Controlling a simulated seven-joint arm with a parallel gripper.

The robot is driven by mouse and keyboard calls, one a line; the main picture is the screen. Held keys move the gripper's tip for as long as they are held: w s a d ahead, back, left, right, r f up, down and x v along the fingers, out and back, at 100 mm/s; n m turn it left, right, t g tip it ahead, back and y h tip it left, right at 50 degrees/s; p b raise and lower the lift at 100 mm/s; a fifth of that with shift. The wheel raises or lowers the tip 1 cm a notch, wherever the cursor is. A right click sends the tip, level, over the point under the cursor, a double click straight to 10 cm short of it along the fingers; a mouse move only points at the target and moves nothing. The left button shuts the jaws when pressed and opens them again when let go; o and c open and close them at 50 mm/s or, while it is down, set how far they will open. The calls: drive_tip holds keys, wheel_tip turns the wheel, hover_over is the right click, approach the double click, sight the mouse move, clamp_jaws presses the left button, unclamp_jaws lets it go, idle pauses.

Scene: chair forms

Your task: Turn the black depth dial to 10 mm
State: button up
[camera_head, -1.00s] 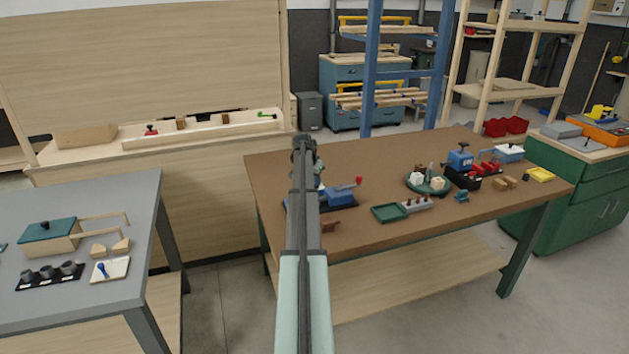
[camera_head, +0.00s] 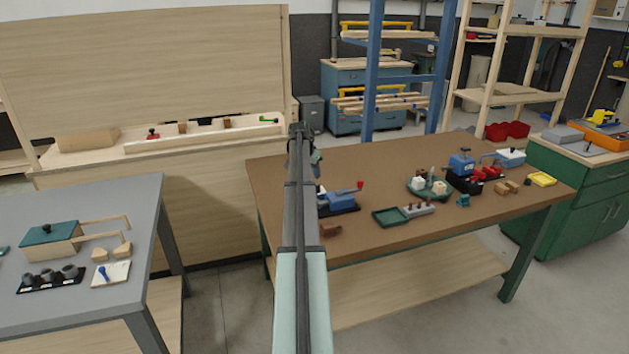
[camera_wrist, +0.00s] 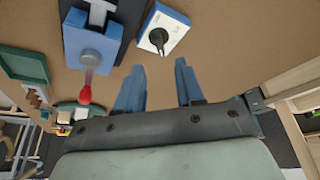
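The black dial (camera_wrist: 158,37) sits on a white face with dark markings on top of a small blue box (camera_wrist: 176,14) in the wrist view. The markings are too small to read. My gripper (camera_wrist: 159,68) is open and empty, its two blue fingers spread apart. In the wrist view the dial lies just beyond the fingertips, roughly centred between them, with brown tabletop showing in the gap. In the head view my arm mostly hides the dial's spot, and the gripper (camera_head: 316,159) shows only in part above the brown table (camera_head: 285,215).
A blue device with a red-tipped lever (camera_wrist: 88,75) stands close left of the dial box in the wrist view; it also shows in the head view (camera_head: 338,199). A green tray (camera_head: 388,217) and a green round dish (camera_head: 416,188) stand farther right.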

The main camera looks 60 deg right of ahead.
drive_tip(key=v, duration=0.6)
idle(0.5)
